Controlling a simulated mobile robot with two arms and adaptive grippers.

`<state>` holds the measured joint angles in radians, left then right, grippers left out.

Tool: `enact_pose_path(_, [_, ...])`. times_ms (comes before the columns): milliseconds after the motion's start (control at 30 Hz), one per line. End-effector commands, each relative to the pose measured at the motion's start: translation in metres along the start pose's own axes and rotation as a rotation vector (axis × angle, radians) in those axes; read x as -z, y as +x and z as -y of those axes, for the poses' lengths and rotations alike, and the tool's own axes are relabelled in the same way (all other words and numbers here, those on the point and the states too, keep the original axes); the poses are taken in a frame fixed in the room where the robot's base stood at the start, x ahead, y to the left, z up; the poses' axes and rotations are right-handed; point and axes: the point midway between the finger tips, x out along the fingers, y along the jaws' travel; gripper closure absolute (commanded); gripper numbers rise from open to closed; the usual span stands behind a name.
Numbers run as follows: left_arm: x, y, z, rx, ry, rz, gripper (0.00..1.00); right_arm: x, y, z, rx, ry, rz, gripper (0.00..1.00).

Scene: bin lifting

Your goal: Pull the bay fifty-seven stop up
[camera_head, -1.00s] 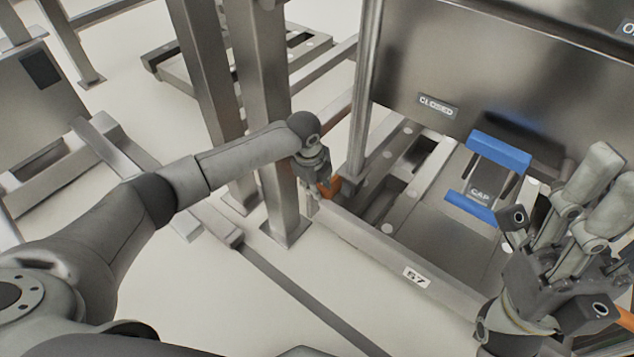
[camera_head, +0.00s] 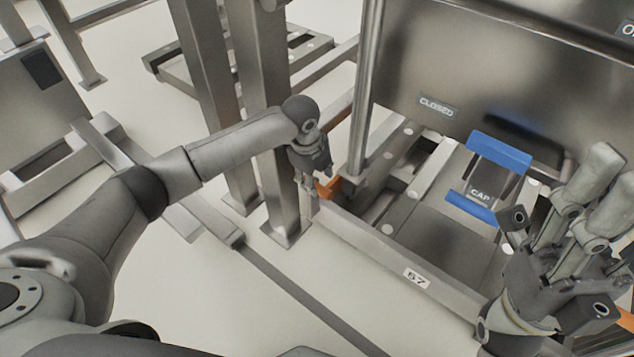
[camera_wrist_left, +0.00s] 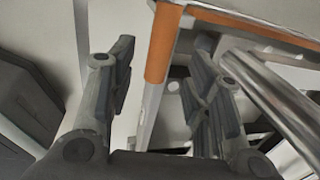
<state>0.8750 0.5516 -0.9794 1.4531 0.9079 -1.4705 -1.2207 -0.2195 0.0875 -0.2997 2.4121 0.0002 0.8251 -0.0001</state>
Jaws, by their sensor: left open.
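The bay fifty-seven stop is a long grey bar (camera_head: 375,248) with a "57" label, lying low across the front of the bay. An orange grip (camera_head: 329,188) is at its left end. My left gripper (camera_head: 314,186) is open just above and beside this grip, pointing down. In the left wrist view, an orange bar (camera_wrist_left: 161,45) shows in the gap between my two open fingers (camera_wrist_left: 160,95); I cannot tell if either touches it. My right gripper (camera_head: 612,175) is at the right, fingers up, near the bar's right end. Its opening is unclear.
A metal panel marked "CLOSED" (camera_head: 437,108) stands behind the stop. A blue-handled part labelled "CAP" (camera_head: 480,196) sits in the bay. A post (camera_head: 366,90) rises close to my left gripper. Thick steel columns (camera_head: 255,75) stand left of it. The floor in front is open.

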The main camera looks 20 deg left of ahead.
Motion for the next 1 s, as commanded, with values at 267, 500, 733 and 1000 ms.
enact_pose_path(267, [-0.001, -0.058, 0.001, 0.004, 0.001, 0.001, 0.54, 0.000, 0.000, 0.000, 0.000, 0.000, 0.000, 0.60])
enact_pose_path(500, [-0.001, -0.077, 0.000, 0.001, 0.000, 0.001, 0.54, 0.000, 0.000, 0.000, 0.000, 0.000, -0.001, 0.60])
enact_pose_path(733, [0.000, -0.079, 0.000, 0.001, -0.001, 0.000, 0.54, 0.000, 0.000, 0.000, 0.000, 0.000, -0.001, 0.60])
enact_pose_path(1000, [0.000, -0.078, 0.000, 0.000, 0.000, 0.000, 0.54, 0.001, 0.000, 0.000, 0.001, 0.000, -0.002, 0.60])
